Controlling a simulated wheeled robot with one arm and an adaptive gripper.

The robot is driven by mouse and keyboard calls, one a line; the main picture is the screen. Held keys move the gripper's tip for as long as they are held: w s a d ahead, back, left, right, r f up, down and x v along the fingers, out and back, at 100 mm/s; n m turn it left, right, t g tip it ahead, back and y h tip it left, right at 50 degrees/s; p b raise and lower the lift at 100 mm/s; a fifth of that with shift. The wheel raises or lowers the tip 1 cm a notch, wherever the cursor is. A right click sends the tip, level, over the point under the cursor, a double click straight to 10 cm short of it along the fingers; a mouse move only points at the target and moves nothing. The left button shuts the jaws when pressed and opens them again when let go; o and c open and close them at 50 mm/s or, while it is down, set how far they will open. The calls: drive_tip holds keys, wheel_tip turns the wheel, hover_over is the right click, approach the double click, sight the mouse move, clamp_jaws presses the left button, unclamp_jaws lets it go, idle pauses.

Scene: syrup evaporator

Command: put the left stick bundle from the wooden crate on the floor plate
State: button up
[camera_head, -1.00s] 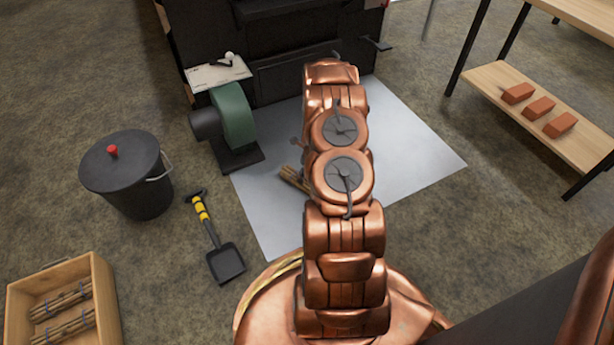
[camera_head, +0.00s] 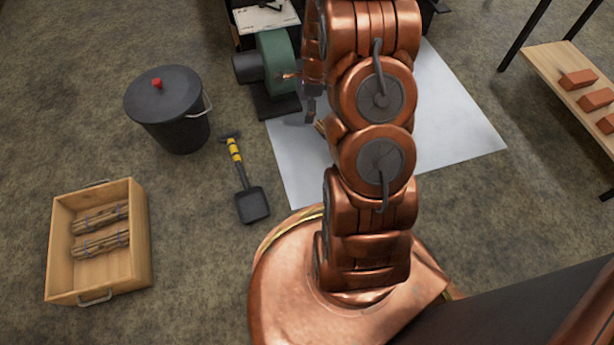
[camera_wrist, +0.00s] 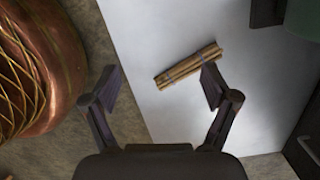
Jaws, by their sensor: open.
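The floor plate (camera_head: 455,130) is a pale grey sheet on the floor by the dark stove. In the wrist view a stick bundle (camera_wrist: 185,68) lies on the plate (camera_wrist: 150,25), beyond my gripper's right finger. My gripper (camera_wrist: 160,85) is open and empty above the floor, with the plate's edge between its fingers. In the head view my arm hides most of that bundle, and the gripper shows only partly (camera_head: 308,100). The wooden crate (camera_head: 142,240) stands at the lower left with two stick bundles in it, one farther (camera_head: 100,217) and one nearer (camera_head: 100,244).
A black lidded bucket (camera_head: 170,115) and a small shovel (camera_head: 250,203) are on the floor between crate and plate. A green blower (camera_head: 280,62) stands at the plate's far left edge. A wooden shelf (camera_head: 545,65) with bricks is at the right.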

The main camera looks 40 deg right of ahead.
drive_tip(key=s+a+r+n+g, duration=0.1)
drive_tip(key=s+a+r+n, duration=0.4)
drive_tip(key=a+r+n, duration=0.45)
drive_tip(key=s+a+r+n+g, duration=0.1)
drive_tip(key=s+a+r+n, duration=0.3)
drive_tip(key=s, duration=0.4)
drive_tip(key=s+a+r+n+g+h, duration=0.1)
drive_tip(key=s+a+r+n, duration=0.3)
drive_tip(key=s, duration=0.4)
drive_tip(key=s+a+r+n, duration=0.4)
drive_tip(key=s+r+n, duration=0.1)
drive_tip(key=s, duration=0.3)
drive_tip(key=shift+s+a+n+g, duration=0.2)
drive_tip(key=shift+s+n+g, duration=0.2)
drive_tip(key=shift+n, duration=0.35)
drive_tip(key=shift+w, duration=0.1)
